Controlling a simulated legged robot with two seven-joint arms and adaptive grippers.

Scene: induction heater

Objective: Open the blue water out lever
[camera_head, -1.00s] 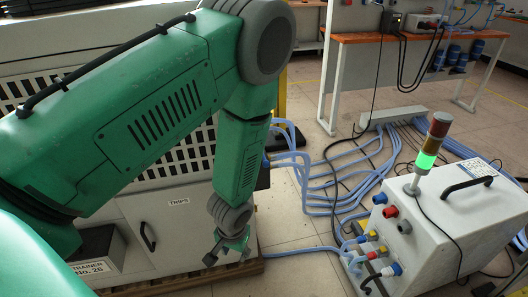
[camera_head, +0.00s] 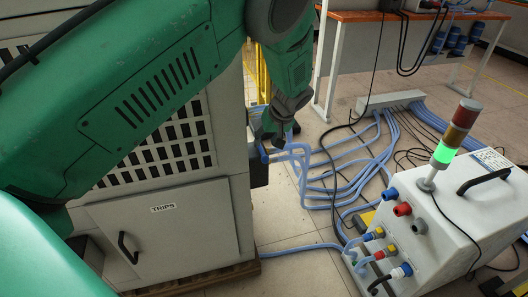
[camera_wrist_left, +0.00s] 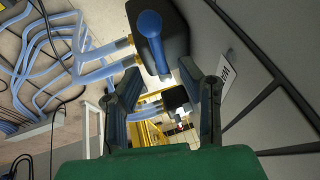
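A blue lever (camera_wrist_left: 151,40) shows at the top of the left wrist view, on a dark valve block (camera_wrist_left: 176,38) with pale blue hoses on brass fittings. In the head view a blue lever (camera_head: 262,153) shows at the cabinet's right side, just below my left gripper (camera_head: 273,132). In the wrist view my left gripper (camera_wrist_left: 158,75) has its fingers spread, with the lever's lower end near the gap between the tips. I see no clear grip on it. A second dark block (camera_wrist_left: 174,98) with a hose shows between the fingers. My right gripper is not in view.
The grey cabinet (camera_head: 185,228) stands close to the gripper. Blue hoses (camera_head: 335,170) run over the floor to a manifold (camera_head: 390,101). A white unit (camera_head: 450,230) with a lit signal tower (camera_head: 455,138) stands at right. A workbench (camera_head: 400,17) is behind.

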